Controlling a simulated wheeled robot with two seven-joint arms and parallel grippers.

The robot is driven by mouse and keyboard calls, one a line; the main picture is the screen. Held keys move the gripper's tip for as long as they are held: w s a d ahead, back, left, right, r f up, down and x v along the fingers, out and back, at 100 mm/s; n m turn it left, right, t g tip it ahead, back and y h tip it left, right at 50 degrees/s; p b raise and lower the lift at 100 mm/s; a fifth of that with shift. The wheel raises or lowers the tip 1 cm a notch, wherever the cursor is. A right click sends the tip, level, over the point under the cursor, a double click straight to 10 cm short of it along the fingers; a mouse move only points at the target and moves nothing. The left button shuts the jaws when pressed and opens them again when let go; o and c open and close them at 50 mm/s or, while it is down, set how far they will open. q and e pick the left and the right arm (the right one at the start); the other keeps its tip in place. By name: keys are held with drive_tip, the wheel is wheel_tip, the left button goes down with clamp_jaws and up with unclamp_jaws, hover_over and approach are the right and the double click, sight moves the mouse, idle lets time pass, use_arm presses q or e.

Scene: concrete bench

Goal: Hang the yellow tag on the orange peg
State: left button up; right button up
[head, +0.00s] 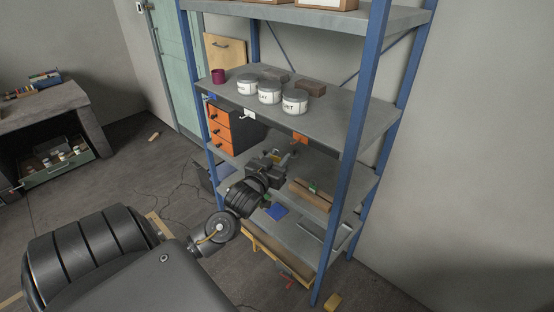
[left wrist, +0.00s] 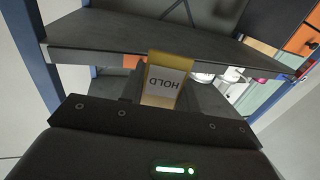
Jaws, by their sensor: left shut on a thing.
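The orange peg (head: 300,138) is on an orange plate on the front edge of the shelf board that bears the cans. My left gripper (head: 278,160) is below that edge, a little left of and under the peg. In the left wrist view the left gripper (left wrist: 163,92) is shut on the yellow tag (left wrist: 168,78), which has a white label reading HOLD, upside down in the picture. The tag stands out beyond the fingers, apart from any peg as far as I can see. The orange peg cannot be made out in the wrist view. My right gripper is not in view.
A white peg (head: 249,114) and a blue peg (head: 209,96) share the shelf edge. Several cans (head: 269,92) stand above. An orange drawer unit (head: 222,130) is left of my gripper, and a blue post (head: 358,120) is to the right. A brown block (head: 310,195) lies on the lower shelf.

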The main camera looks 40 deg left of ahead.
use_arm(q)
drive_tip(key=w+f+b, duration=0.1)
drive_tip(key=w+b, duration=0.2)
drive_tip(key=w, duration=0.6)
drive_tip(key=shift+f+b, duration=0.2)
drive_tip(key=shift+b, duration=0.2)
idle(0.4)
drive_tip(key=shift+w+a, duration=0.1)
idle(0.4)
drive_tip(key=o, duration=1)
drive_tip(key=shift+o, duration=0.2)
drive_tip(key=b+v, duration=0.2)
drive_tip(key=v, duration=0.9)
